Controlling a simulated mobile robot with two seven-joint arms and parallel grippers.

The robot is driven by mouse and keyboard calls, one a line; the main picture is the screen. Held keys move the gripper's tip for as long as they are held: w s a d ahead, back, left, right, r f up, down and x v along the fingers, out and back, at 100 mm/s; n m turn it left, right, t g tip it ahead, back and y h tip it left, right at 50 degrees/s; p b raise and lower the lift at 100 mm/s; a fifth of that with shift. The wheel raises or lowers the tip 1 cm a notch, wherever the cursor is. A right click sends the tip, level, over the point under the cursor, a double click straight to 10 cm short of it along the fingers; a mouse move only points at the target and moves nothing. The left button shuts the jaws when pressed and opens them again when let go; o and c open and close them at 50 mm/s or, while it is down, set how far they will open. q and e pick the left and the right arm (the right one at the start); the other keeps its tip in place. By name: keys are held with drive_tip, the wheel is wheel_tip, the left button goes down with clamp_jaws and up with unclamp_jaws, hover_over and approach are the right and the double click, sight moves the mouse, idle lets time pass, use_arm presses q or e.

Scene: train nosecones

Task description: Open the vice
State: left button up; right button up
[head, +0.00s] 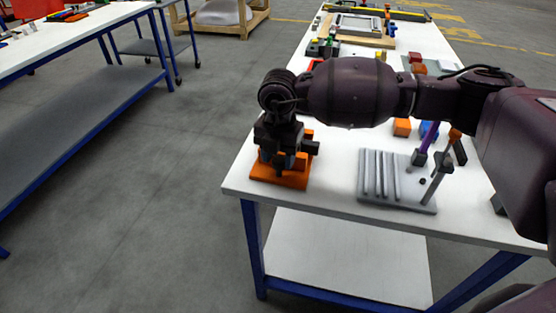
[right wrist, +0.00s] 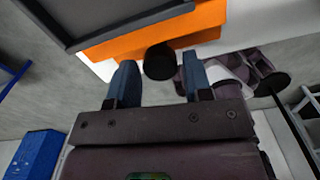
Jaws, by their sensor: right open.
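The orange vice (head: 270,181) stands on the near left corner of the white table. Its dark parts are partly hidden behind my right gripper (head: 286,158), which points down over it. In the right wrist view the vice's orange body (right wrist: 150,32) lies just beyond the fingertips. A dark round knob (right wrist: 159,62), apparently the end of the vice's handle, shows between the two fingers of my right gripper (right wrist: 158,68). Gaps show between the knob and both fingers, so the gripper is open around or just in front of it. My left gripper is not in view.
A grey ribbed plate (head: 388,181) with upright posts stands right of the vice on the white table (head: 335,150). Orange and blue blocks (head: 402,127) lie behind it under my right arm. Open floor lies left of the table, with another workbench (head: 75,35) beyond.

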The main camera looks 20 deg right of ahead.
drive_tip(key=shift+f, duration=0.7)
drive_tip(key=shift+c, duration=0.3)
